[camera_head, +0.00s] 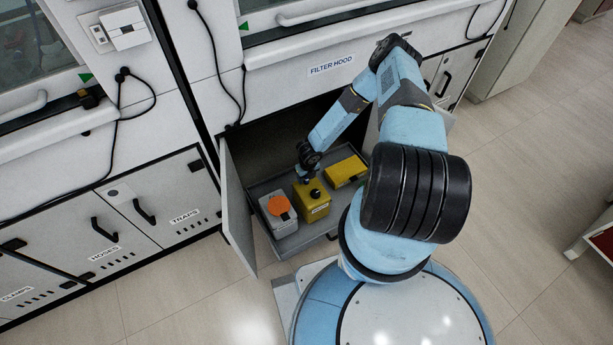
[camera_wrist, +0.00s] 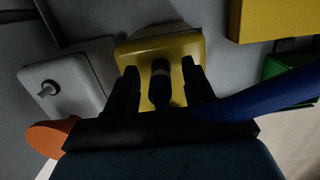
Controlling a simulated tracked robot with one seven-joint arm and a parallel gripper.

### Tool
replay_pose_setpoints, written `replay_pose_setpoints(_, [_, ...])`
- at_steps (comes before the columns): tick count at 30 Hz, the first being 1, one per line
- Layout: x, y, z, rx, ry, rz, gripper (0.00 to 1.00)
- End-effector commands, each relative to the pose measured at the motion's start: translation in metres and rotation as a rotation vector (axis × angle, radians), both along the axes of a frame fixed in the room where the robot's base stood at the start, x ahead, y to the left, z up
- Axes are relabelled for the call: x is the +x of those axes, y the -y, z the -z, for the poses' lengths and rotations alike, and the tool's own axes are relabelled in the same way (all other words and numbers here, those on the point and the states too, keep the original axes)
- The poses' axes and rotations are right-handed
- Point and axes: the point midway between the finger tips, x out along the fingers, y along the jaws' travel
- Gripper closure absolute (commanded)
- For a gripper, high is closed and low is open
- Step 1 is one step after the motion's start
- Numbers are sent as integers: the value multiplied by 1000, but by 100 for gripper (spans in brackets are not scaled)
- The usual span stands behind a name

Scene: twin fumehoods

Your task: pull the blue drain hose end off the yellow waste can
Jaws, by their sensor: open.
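The yellow waste can (camera_head: 313,209) stands in the pulled-out grey tray of the open cabinet. In the wrist view its yellow top (camera_wrist: 140,50) lies just beyond my gripper (camera_wrist: 160,72). A dark upright fitting (camera_wrist: 160,92) with a paler band stands between my two open fingers, with a gap on each side. In the head view my gripper (camera_head: 309,177) points down over the can; the hose is not discernible there.
A grey can (camera_head: 283,226) with an orange disc (camera_head: 279,205) stands left of the waste can. A yellow box (camera_head: 345,171) lies to its right. A green item (camera_wrist: 285,66) shows at the wrist view's right. The open cabinet door (camera_head: 238,210) bounds the left side.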

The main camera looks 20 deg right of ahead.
Motion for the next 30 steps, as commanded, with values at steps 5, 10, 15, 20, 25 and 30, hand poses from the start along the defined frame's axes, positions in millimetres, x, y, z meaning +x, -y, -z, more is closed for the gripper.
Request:
replay_pose_setpoints(5, [0,0,0,0,0,0,54])
replay_pose_setpoints(10, [0,0,0,0,0,0,71])
replay_pose_setpoints(15, [0,0,0,-1,0,0,87])
replay_pose_setpoints(20, [0,0,0,-1,0,0,100])
replay_pose_setpoints(25, [0,0,0,-1,0,0,89])
replay_pose_setpoints(30, [0,0,0,-1,0,0,100])
